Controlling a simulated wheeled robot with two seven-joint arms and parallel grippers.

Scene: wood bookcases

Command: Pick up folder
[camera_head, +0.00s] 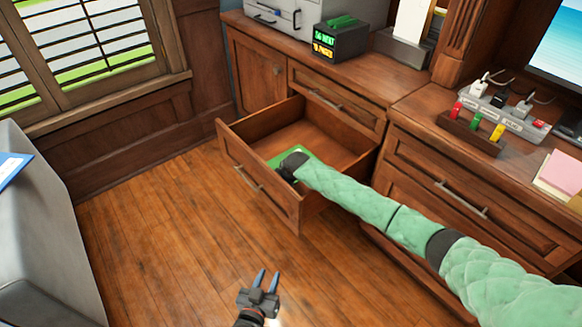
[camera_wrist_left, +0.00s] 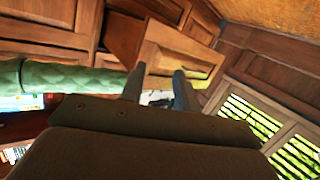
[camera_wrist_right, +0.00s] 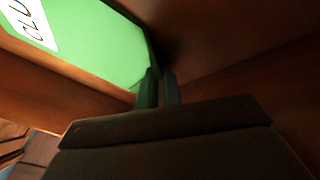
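A green folder (camera_head: 300,155) lies inside the pulled-out drawer (camera_head: 333,137). In the right wrist view the folder (camera_wrist_right: 95,45) shows its flat green face and a white label with dark letters. My right gripper (camera_head: 287,168) is down in the drawer at the folder. Its fingers (camera_wrist_right: 160,88) are close together with the folder's edge between them; the exact contact is dark. My left gripper (camera_head: 266,279) is open and empty above the floor in front of the drawer. Its parted fingers also show in the left wrist view (camera_wrist_left: 158,88).
The wooden cabinet (camera_head: 262,75) carries a grey printer (camera_head: 290,12) and a black box with lit text (camera_head: 340,40). A rack of coloured drives (camera_head: 470,130) and sticky notes (camera_head: 562,172) are at the right. A grey surface (camera_head: 40,215) stands at left. The wood floor (camera_head: 165,225) between is clear.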

